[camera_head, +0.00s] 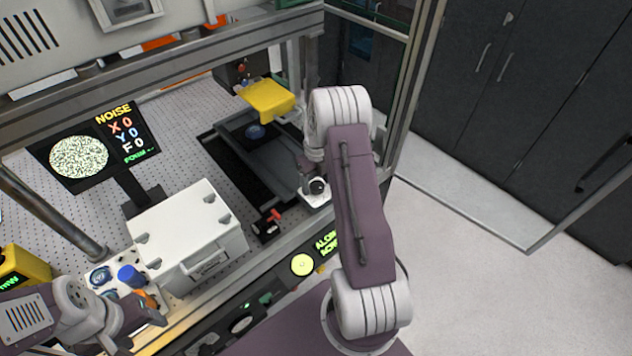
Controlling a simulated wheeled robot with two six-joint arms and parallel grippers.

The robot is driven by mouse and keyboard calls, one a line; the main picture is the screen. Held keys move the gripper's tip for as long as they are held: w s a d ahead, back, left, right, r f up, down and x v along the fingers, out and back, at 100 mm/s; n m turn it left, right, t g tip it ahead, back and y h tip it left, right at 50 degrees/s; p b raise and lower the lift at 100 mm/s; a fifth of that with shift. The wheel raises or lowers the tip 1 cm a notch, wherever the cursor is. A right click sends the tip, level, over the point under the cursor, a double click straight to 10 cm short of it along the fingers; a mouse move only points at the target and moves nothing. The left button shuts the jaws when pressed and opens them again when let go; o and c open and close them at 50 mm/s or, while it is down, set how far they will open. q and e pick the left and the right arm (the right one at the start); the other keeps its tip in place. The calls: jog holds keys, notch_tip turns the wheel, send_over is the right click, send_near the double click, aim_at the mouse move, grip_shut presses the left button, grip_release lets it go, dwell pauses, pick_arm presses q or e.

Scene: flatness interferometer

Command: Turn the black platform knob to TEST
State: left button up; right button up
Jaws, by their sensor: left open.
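A round black knob (243,325) with a pale mark beside it sits on the front panel at the bottom; it may be the platform knob, but its labels are too small to read. My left gripper (143,322) is open at the lower left, left of this knob and apart from it, near a blue knob (131,276) and an orange part (147,299). My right arm rises through the middle of the view and bends inside the frame. My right gripper (310,180) is mostly hidden by its own wrist, so its jaws cannot be made out.
A white box (190,232) stands on the perforated bench. A small black unit with a red lever (268,224) is right of it. A dark screen (128,130) reads NOISE. A yellow block (267,99) is above a grey tray (262,155). A metal post (50,215) stands left.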

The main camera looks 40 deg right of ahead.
aim_at(316, 184)
notch_tip(316, 184, up, 9)
jog(key=b, duration=0.2)
dwell(0.5)
